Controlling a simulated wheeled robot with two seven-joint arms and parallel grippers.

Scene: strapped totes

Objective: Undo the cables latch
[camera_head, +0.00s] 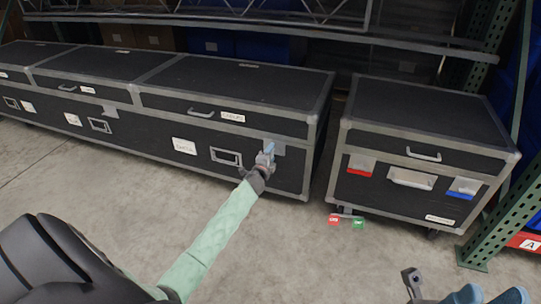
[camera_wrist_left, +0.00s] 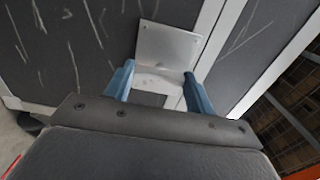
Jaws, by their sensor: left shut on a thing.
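The long black case has a lid section with a white label (camera_head: 233,117) that seems to read "CABLES". A grey metal latch plate (camera_head: 279,148) sits at the right end of its front, across the lid seam. The latch shows large in the left wrist view (camera_wrist_left: 168,45). My left gripper (camera_head: 267,151) is at this latch, its blue fingers (camera_wrist_left: 160,84) on both sides of the latch's lower part and shut on it. My right gripper (camera_head: 489,295) is at the bottom right edge, fingertips apart, with nothing visible between them.
A separate black case (camera_head: 425,150) with red and blue latches stands to the right. A green rack post (camera_head: 505,205) stands far right. The front floor is clear.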

